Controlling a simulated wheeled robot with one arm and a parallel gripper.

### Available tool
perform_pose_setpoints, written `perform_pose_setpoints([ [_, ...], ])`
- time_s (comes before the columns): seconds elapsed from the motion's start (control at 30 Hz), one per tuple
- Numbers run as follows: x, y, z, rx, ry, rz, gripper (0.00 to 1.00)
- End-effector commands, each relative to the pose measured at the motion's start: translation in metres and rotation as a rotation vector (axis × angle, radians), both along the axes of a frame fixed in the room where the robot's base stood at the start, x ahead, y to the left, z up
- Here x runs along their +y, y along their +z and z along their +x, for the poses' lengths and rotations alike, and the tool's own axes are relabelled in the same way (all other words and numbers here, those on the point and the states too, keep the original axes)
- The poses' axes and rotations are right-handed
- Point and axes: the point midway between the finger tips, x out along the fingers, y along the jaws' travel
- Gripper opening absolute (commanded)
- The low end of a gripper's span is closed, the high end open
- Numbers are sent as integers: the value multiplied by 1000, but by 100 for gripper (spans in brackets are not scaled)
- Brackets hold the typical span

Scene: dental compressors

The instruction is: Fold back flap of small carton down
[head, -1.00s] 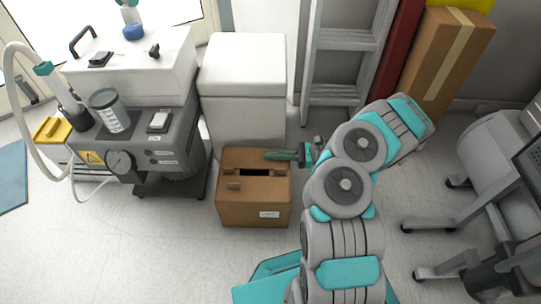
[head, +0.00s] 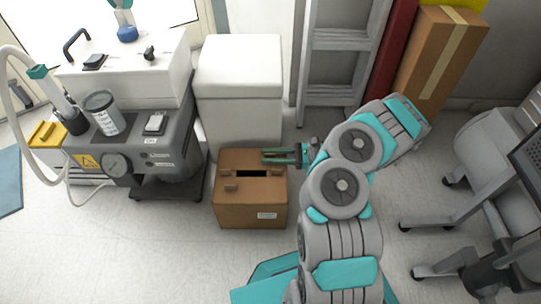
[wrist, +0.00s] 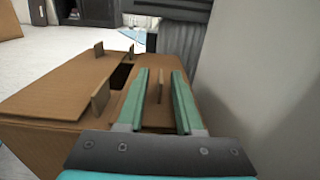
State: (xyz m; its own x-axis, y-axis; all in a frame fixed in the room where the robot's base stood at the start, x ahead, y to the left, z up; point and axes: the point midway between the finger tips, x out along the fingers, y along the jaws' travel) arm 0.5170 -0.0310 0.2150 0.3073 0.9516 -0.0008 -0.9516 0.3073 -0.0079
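The small brown carton (head: 250,206) stands on the floor in front of a white bin. Its top flaps lie nearly flat with a dark slot (wrist: 121,77) between them. Small upright tabs stand on the flaps. My gripper (head: 264,157) reaches in from the right over the carton's back edge. I cannot tell whether the fingers touch the tab or flap.
The white bin (head: 240,100) stands close behind the carton. A grey compressor unit (head: 165,150) is to the left. A grey ladder (head: 340,50) and a tall carton (head: 440,60) stand at the back right. Floor in front of the carton is clear.

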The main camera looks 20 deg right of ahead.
Motion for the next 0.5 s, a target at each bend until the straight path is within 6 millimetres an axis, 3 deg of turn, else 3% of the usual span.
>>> perform_pose_setpoints([
  [0.27,-8,0,-2,0,-1,-1,35],
  [0.5,-40,0,-12,-1,-4,-3,35],
])
